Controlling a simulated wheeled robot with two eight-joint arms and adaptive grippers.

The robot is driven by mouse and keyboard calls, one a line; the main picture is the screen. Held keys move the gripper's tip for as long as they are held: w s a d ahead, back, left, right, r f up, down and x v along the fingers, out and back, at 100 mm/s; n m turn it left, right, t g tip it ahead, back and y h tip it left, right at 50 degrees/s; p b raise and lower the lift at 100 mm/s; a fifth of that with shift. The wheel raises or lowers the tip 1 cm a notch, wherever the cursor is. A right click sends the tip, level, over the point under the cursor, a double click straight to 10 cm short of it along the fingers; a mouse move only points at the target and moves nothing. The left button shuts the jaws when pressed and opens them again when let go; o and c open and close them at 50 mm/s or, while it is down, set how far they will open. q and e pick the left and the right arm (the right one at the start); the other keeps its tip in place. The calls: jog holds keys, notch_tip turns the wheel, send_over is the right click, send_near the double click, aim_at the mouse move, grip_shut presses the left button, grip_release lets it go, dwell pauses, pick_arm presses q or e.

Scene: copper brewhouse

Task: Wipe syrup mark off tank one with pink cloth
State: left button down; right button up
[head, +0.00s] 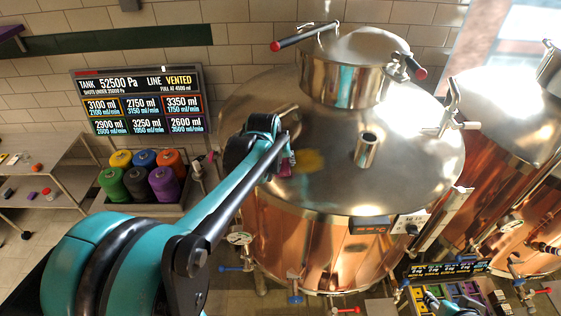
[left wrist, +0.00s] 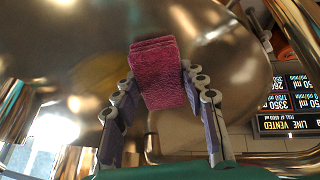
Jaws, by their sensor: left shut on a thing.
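Tank one (head: 330,240) is a large copper vessel with a shiny steel top. A yellow syrup mark (head: 307,161) lies on that top, left of a short pipe stub. My left gripper (head: 287,160) is over the top, just left of the mark. It is shut on the folded pink cloth (head: 286,169), which is mostly hidden by the gripper in the head view. In the left wrist view the cloth (left wrist: 158,72) sticks out between the two fingers towards the metal. I cannot tell whether it touches. A teal part of my right arm shows at the bottom right; its jaws are not clear.
A raised steel manway (head: 345,75) with red-ended handles stands behind the mark. The pipe stub (head: 367,150) rises to its right. A rack of coloured containers (head: 140,180) and a lit display (head: 140,100) are at left. Another copper tank (head: 500,150) stands at right.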

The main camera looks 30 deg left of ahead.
pick_arm(q)
jog(key=shift+b+x, duration=0.7)
jog(key=shift+x, duration=0.15)
jog(key=shift+s+d, duration=0.1)
jog(key=shift+d, duration=0.05)
